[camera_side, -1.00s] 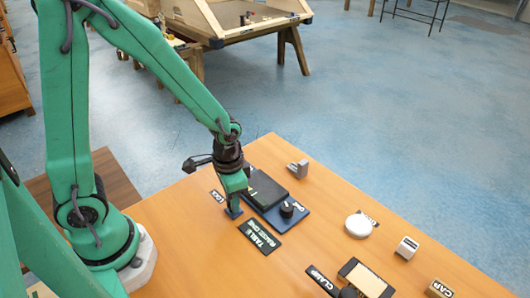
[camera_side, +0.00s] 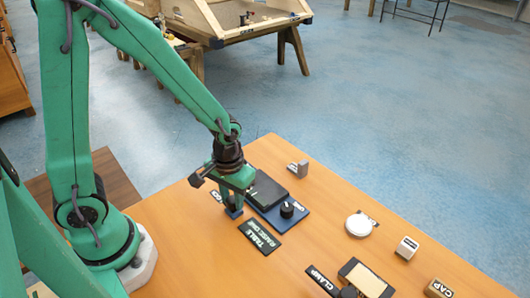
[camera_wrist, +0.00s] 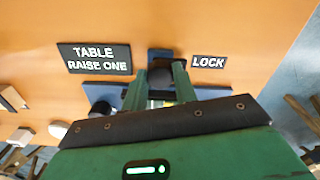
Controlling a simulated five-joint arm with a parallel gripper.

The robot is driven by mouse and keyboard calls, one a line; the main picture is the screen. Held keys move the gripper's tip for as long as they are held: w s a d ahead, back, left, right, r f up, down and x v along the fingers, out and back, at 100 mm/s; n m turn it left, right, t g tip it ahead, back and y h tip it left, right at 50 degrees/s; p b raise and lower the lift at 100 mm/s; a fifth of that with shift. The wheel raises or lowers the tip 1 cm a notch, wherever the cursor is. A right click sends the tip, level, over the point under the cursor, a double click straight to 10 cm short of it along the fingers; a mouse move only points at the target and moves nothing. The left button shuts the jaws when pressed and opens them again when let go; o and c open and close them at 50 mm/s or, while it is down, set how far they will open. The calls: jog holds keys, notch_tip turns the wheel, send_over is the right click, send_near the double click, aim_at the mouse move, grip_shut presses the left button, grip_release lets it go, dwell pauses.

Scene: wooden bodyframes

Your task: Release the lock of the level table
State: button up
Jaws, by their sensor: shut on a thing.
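The lock control is a dark knob (camera_wrist: 160,77) on a small blue base (camera_wrist: 160,54), beside the white-lettered LOCK label (camera_wrist: 208,62) in the wrist view. My gripper (camera_wrist: 161,68) is shut on the knob, one finger on each side. In the side view my gripper (camera_side: 234,207) points down at the small blue base, hiding most of the knob and part of the label (camera_side: 216,196). Next to it lies a blue panel (camera_side: 300,220) with a dark plate (camera_side: 268,192) and a black round knob (camera_side: 287,209). I cannot tell the lock's setting.
The TABLE RAISE ONE label (camera_side: 261,238) lies in front of the panel. A grey block (camera_side: 298,169), a white disc (camera_side: 358,225), a CAP block (camera_side: 438,289) and a clamp fixture (camera_side: 365,281) stand further right. A wooden-framed table (camera_side: 250,28) stands on the blue floor behind.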

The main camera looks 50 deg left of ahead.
aim_at(232, 199)
jog(key=o, duration=1)
jog(key=shift+r, duration=0.2)
jog(key=shift+r, duration=3.75)
jog(key=shift+a+r, duration=0.15)
jog(key=shift+r, duration=0.4)
jog(key=shift+s+a+r+m+t, duration=0.55)
jog(key=shift+s+a+r+t, duration=0.35)
jog(key=shift+r, duration=1.2)
jog(key=shift+s+a+r+m+t, duration=0.6)
jog(key=shift+s+r+t, duration=0.5)
jog(key=shift+r, duration=0.95)
jog(key=shift+s+a+r+m+t, duration=0.45)
jog(key=shift+s+a+r+t, duration=0.55)
jog(key=shift+r, duration=1.1)
